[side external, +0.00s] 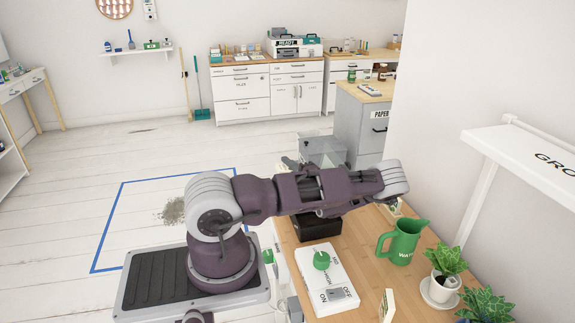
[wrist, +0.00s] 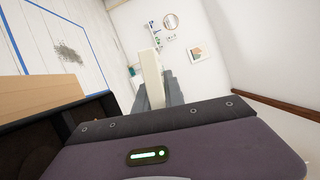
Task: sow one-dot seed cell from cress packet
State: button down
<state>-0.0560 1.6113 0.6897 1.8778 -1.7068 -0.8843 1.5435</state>
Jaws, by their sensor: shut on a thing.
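In the wrist view, my gripper (wrist: 157,92) is shut on a pale cream, flat packet (wrist: 149,66), seen nearly edge-on, which sticks out past the grey fingers. Its print is not readable, so I cannot confirm that it is the cress packet. In the side view my arm reaches over the desk and hides the fingers; a small pale piece (side external: 396,208) shows below the wrist, and I cannot tell whether it is the held packet. A black tray (side external: 317,228) stands on the desk beneath my arm. Its cells and any dot marks are hidden.
On the wooden desk (side external: 365,262) are a white box (side external: 340,290) with a green knob (side external: 321,260), a green watering can (side external: 402,243), a potted plant (side external: 445,265) and an upright cream card or packet (side external: 387,305). A white shelf (side external: 525,150) juts from the right wall.

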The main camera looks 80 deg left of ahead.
jog(key=f+n, duration=0.1)
jog(key=n, duration=0.1)
jog(key=n+h, duration=0.1)
jog(key=n, duration=0.1)
jog(key=shift+w+f+t, duration=0.1)
jog(key=shift+f+t, duration=0.2)
jog(key=shift+f, duration=0.05)
jog(key=shift+f+n+h, duration=0.25)
jog(key=shift+n+h, duration=0.15)
jog(key=shift+n, duration=0.6)
jog(key=n, duration=0.1)
jog(key=w+r+n+t, duration=0.1)
jog(key=shift+r+n+t+h, duration=0.15)
jog(key=shift+n+t+h, duration=0.15)
jog(key=shift+n+h, duration=0.1)
jog(key=w+r+n+t, duration=0.1)
jog(key=n, duration=0.1)
jog(key=w+r+n+t, duration=0.1)
jog(key=r+n, duration=0.1)
jog(key=w+r+n+t, duration=0.1)
jog(key=r+n+t, duration=0.1)
jog(key=n, duration=0.1)
jog(key=shift+w+h, duration=0.1)
jog(key=shift+h, duration=0.3)
jog(key=shift+r, duration=0.1)
jog(key=shift+r, duration=1.9)
